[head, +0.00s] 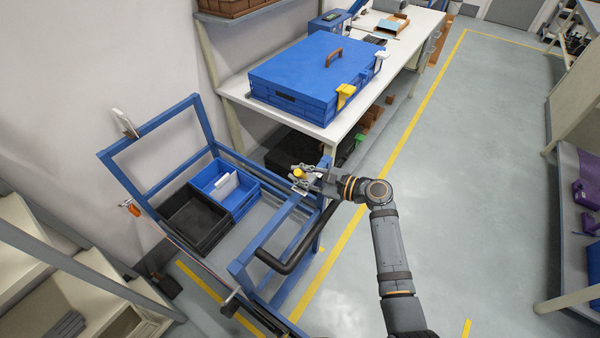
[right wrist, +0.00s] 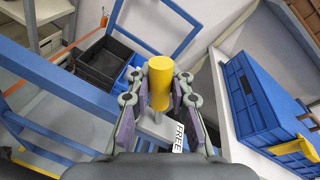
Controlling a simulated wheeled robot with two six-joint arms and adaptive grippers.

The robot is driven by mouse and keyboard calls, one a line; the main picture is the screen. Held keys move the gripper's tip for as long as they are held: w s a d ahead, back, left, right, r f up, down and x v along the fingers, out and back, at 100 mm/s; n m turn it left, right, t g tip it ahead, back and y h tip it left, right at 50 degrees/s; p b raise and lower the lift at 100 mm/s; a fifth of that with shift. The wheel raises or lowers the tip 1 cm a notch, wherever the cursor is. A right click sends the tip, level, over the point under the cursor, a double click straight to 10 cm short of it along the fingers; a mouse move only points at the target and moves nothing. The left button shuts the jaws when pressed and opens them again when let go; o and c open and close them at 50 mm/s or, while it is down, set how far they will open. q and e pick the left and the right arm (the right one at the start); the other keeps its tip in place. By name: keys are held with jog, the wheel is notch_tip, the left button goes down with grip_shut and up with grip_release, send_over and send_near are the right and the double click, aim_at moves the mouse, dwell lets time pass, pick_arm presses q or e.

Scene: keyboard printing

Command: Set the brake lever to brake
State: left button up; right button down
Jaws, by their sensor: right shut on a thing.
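The brake lever's yellow knob (head: 299,173) stands at the near right corner of the blue cart (head: 240,268). In the right wrist view the knob (right wrist: 160,75) is a yellow cylinder between my fingers. My right gripper (head: 301,180) is shut on it; in the right wrist view my gripper's fingers (right wrist: 160,92) press it from both sides. A white label reading "FREE" (right wrist: 179,137) shows just below the knob, on a grey plate. My left gripper is out of view.
The cart carries a black bin (head: 196,222) and a blue bin (head: 240,194). A white workbench (head: 318,127) with a large blue case (head: 315,70) stands beyond the cart. Shelving (head: 85,270) is at the left. The floor to the right is clear.

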jog(key=shift+f, duration=0.1)
jog(key=c, duration=1.2)
grip_release()
jog(key=v, duration=1.2)
jog(key=shift+d, duration=0.1)
